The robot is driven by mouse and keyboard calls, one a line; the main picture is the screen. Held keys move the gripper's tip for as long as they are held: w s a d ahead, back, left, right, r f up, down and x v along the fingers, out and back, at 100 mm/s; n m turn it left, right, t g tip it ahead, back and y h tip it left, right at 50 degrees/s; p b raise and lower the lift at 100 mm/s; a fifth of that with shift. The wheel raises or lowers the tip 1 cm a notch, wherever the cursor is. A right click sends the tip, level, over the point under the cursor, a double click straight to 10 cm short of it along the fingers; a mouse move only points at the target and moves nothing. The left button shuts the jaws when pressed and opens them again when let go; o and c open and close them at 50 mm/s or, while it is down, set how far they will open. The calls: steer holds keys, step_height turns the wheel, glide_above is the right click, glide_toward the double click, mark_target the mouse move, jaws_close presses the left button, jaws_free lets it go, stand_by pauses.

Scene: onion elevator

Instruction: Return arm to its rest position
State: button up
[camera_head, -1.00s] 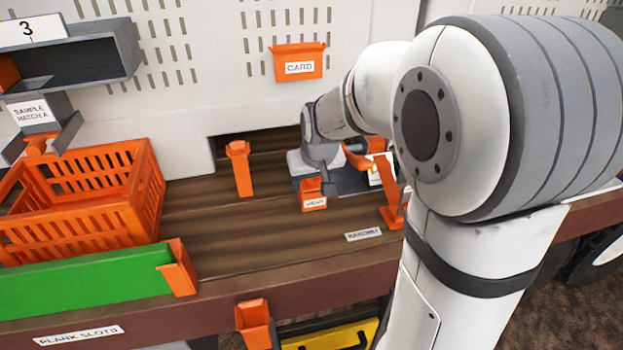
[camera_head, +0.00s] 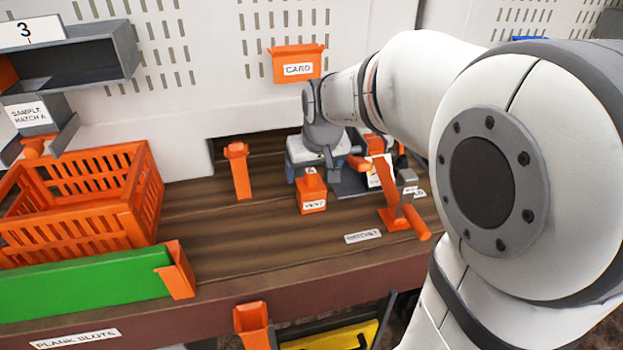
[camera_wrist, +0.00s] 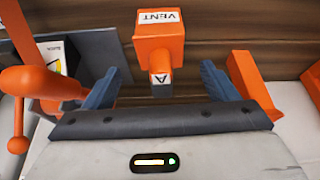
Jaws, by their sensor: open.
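My gripper (camera_wrist: 160,88) shows in the wrist view with its two blue-grey fingers spread apart and nothing held between them. An orange block labelled VENT (camera_wrist: 158,42) stands just beyond the fingertips, with a small piece marked A on its near side. In the head view my white arm reaches from the right over the wooden deck. My gripper end is behind the orange VENT block (camera_head: 312,192), and its fingers are hard to make out there.
An orange crate (camera_head: 75,205) and a green plank (camera_head: 85,283) lie at the left. An orange post (camera_head: 238,170) stands on the deck. An orange lever stand (camera_head: 398,210) is right of the VENT block. An orange CARD holder (camera_head: 298,65) hangs on the back wall.

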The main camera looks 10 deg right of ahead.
steer(key=shift+v, duration=1.2)
steer(key=shift+s, duration=0.25)
steer(key=s+f, duration=0.2)
steer(key=s, duration=0.7)
steer(key=s+f+g, duration=0.1)
steer(key=s+f, duration=0.1)
steer(key=s, duration=0.7)
steer(key=shift+f+m+g, duration=0.3)
steer(key=shift+f, duration=0.05)
steer(key=shift+c, duration=0.3)
